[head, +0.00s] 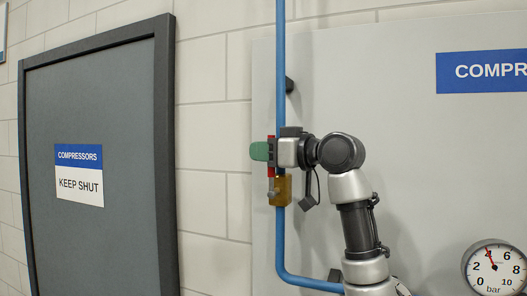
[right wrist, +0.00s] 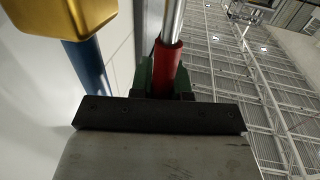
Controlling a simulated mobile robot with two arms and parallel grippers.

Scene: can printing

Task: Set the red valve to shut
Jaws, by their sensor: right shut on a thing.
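The red valve has a brass body (head: 283,190) on a vertical blue pipe (head: 281,90). Its red handle (head: 270,171) points up from the body, roughly parallel to the pipe and just left of it. My right gripper (head: 262,151), with green fingertips, is shut on the red handle and hides its middle. In the right wrist view the red grip (right wrist: 165,68) lies between the green fingers, with a bare silver lever part (right wrist: 172,20) beyond. The brass body also shows there (right wrist: 75,14), beside the blue pipe (right wrist: 90,68). My left gripper is not in view.
A grey panel (head: 420,160) stands behind the pipe, with a blue sign (head: 482,71) and a round bar gauge (head: 496,270), its needle near 4. A grey door (head: 110,110) marked "KEEP SHUT" is at left. The pipe bends right near the bottom.

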